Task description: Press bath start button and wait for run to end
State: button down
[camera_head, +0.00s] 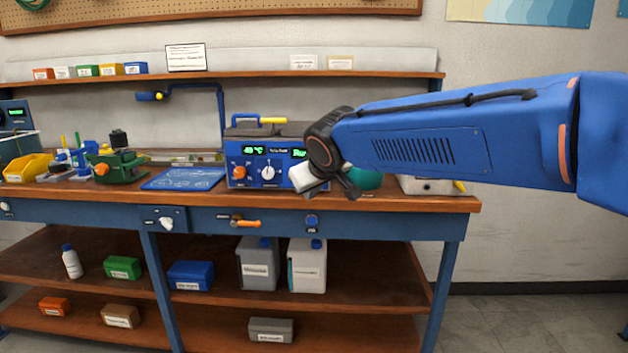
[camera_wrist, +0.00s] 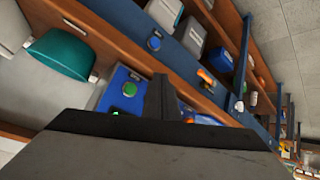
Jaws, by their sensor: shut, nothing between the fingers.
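The bath (camera_head: 240,176) is a blue box on the bench with an orange knob, a white dial and green displays. One display seems to read 40 °C; the right one seems to read "Run" and is partly covered. In the head view my gripper (camera_head: 351,190) is in front of the bath's right end and hides that part of its panel. In the wrist view a green button (camera_wrist: 129,89) on the blue panel shows just left of my shut, empty gripper (camera_wrist: 160,80). I cannot tell whether the fingertips touch the panel.
A teal rounded object (camera_head: 367,181) and a pale box (camera_head: 425,186) stand right of the bath. A blue mat (camera_head: 183,179) and a green vise (camera_head: 113,167) lie to the left. The bench front (camera_head: 385,222) carries a small blue button (camera_head: 311,221). A shelf (camera_head: 300,75) runs above.

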jog(key=shift+a, duration=0.2)
jog(key=w, duration=0.9)
jog(key=shift+d, duration=0.2)
jog(key=shift+w, duration=0.1)
dwell(2.2)
jog(key=shift+w, duration=0.25)
jog(key=shift+w, duration=0.5)
dwell(0.8)
jog(key=shift+s, duration=0.9)
jog(key=shift+s, duration=0.1)
